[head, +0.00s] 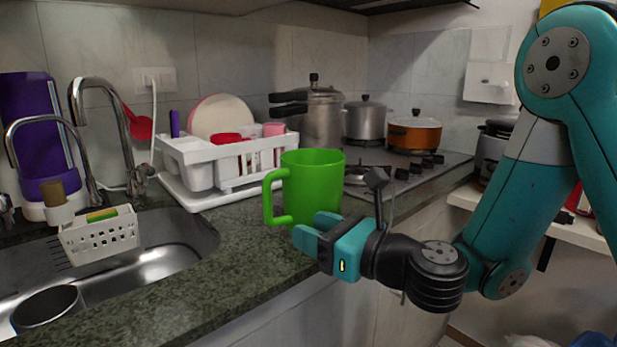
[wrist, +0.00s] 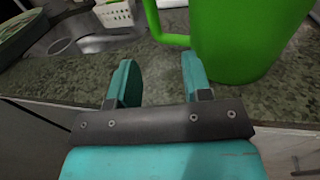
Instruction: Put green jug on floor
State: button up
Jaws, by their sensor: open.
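The green jug (head: 312,182) stands upright on the dark green stone counter (head: 250,250), near its front edge, with its handle to the left. My gripper (head: 312,228) is in front of the jug's lower part, with its fingers pointing left in the head view. In the wrist view my gripper (wrist: 157,82) is open with nothing between its fingers. There the jug (wrist: 235,40) fills the upper right, beyond and to the right of the fingers. The jug's handle (wrist: 168,38) comes down just past the gap between the fingertips. The floor is barely visible at the bottom of the head view.
A sink (head: 165,262) with a white basket (head: 100,238) is on the left. A white dish rack (head: 230,165) stands behind the jug. A stove with pots (head: 366,120) and an orange pot (head: 414,132) is behind to the right. Cabinet fronts drop below the counter edge.

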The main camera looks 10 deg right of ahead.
aim_at(268, 214)
jog(key=p+x, duration=0.2)
jog(key=x, duration=0.2)
jog(key=shift+a+r, duration=0.1)
jog(key=shift+a, duration=0.1)
jog(key=p+x, duration=0.4)
jog(key=p, duration=0.1)
jog(key=shift+a+r, duration=0.15)
jog(key=shift+a, duration=0.25)
jog(key=shift+w+a+f, duration=0.2)
jog(key=shift+w+f, duration=0.05)
jog(key=shift+w, duration=0.05)
grip_shut()
